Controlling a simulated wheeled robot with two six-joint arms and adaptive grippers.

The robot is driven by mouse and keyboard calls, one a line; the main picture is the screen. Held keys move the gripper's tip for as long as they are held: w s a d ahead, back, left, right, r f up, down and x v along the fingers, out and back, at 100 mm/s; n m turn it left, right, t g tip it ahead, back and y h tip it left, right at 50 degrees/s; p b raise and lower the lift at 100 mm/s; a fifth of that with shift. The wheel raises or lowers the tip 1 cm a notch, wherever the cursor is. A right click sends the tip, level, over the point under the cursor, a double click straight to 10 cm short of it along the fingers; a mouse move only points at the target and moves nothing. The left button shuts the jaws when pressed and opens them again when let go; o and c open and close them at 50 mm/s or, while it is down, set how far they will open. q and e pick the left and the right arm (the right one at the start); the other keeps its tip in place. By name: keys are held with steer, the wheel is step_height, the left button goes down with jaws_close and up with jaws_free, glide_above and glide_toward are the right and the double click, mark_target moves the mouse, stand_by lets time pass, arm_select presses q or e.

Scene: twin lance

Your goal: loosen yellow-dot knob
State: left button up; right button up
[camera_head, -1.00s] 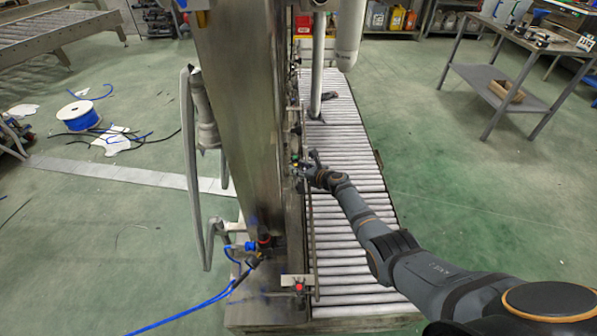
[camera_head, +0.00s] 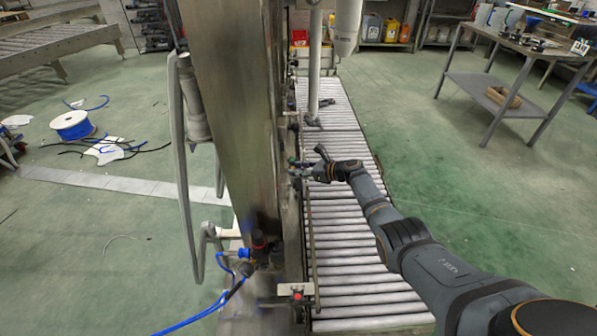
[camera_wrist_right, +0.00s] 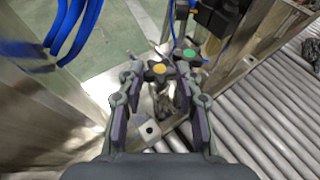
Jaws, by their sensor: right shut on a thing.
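In the right wrist view, the yellow-dot knob (camera_wrist_right: 158,68) is a dark lobed knob with a yellow centre. It sits between the fingertips of my right gripper (camera_wrist_right: 158,74), which is shut on it. A similar knob with a green dot (camera_wrist_right: 189,53) is close beside it, just behind the right finger. In the head view, my right gripper (camera_head: 304,169) reaches in from the right to the side of the steel column. The yellow dot cannot be made out there. My left gripper is in neither current view.
The steel column (camera_head: 237,110) stands along the roller conveyor (camera_head: 345,240). A red-dot knob (camera_head: 298,296) is on a bracket low on the near side. Blue hoses (camera_wrist_right: 75,30) hang at the upper left of the wrist view. Open green floor lies right of the conveyor.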

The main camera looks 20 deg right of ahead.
stand_by(0.3)
steer(key=o, duration=1.2)
steer(key=shift+c, duration=0.2)
steer(key=shift+s+d, duration=0.2)
steer(key=shift+d, duration=0.1)
steer(key=v, duration=1.1)
steer(key=shift+s, duration=0.15)
steer(key=shift+r, duration=0.1)
